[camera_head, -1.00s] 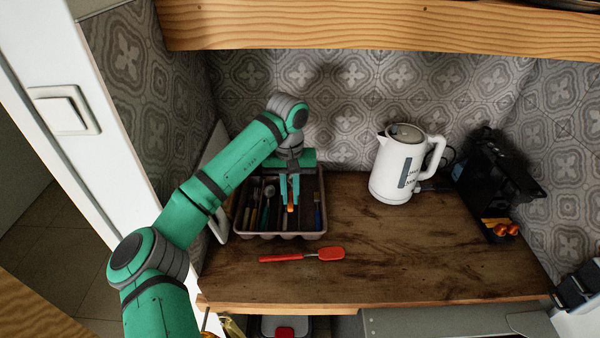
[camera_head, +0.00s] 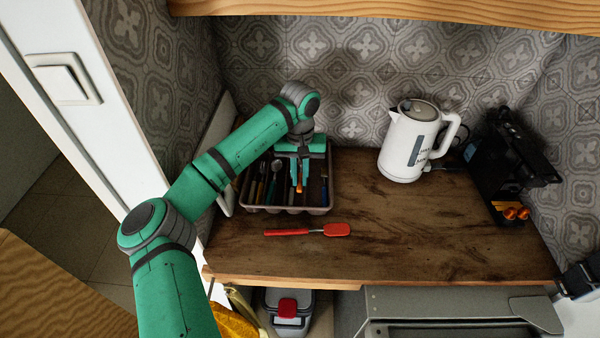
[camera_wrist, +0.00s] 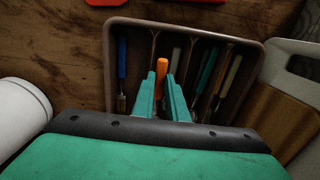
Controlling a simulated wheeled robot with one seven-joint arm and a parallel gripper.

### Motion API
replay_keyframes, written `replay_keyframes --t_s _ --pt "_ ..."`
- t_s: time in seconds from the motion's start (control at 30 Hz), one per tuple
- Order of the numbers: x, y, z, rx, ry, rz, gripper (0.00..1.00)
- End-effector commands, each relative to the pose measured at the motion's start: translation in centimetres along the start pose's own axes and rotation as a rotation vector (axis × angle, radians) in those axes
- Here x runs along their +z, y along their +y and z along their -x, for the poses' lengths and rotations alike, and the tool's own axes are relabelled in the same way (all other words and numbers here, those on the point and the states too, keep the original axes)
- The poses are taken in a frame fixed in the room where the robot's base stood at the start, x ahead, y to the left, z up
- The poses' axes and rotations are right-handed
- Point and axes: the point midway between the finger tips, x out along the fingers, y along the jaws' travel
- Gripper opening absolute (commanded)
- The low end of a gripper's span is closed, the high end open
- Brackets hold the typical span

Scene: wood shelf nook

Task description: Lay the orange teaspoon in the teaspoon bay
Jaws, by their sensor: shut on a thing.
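The orange teaspoon (camera_wrist: 160,68) shows as an orange handle end between the fingertips of my gripper (camera_wrist: 160,88) in the wrist view. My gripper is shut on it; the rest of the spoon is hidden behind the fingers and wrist. In the head view the gripper (camera_head: 299,176) points down into the cutlery tray (camera_head: 290,210), with the orange handle (camera_head: 299,189) low between the fingers. The tray (camera_wrist: 258,55) has long bays. The spoon is over a middle bay, beside the bay with a blue-handled piece (camera_wrist: 121,58). I cannot tell whether it touches the tray floor.
Other cutlery, including a green-handled piece (camera_wrist: 207,68), lies in the tray's other bays. A red spatula (camera_head: 308,231) lies in front of the tray. A white kettle (camera_head: 408,142) and a black machine (camera_head: 500,165) stand to the right. The counter's middle is clear.

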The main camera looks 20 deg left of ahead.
Motion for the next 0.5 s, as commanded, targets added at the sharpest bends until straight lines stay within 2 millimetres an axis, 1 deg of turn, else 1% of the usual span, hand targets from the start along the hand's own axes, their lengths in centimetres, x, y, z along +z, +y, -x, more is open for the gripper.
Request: replay_keyframes --t_s 0.23,0.27,0.3,0.33,0.37,0.5 --pt "0.0 -0.01 -0.06 0.0 0.0 0.0 0.0" --pt "0.0 -0.01 -0.06 0.0 0.0 0.0 0.15" --pt "0.0 -0.01 -0.06 0.0 0.0 0.0 0.24" --pt "0.0 -0.01 -0.06 0.0 0.0 0.0 0.32" --pt "0.0 -0.01 -0.06 0.0 0.0 0.0 0.34" --pt "0.0 0.0 -0.05 0.0 0.0 0.0 0.34"
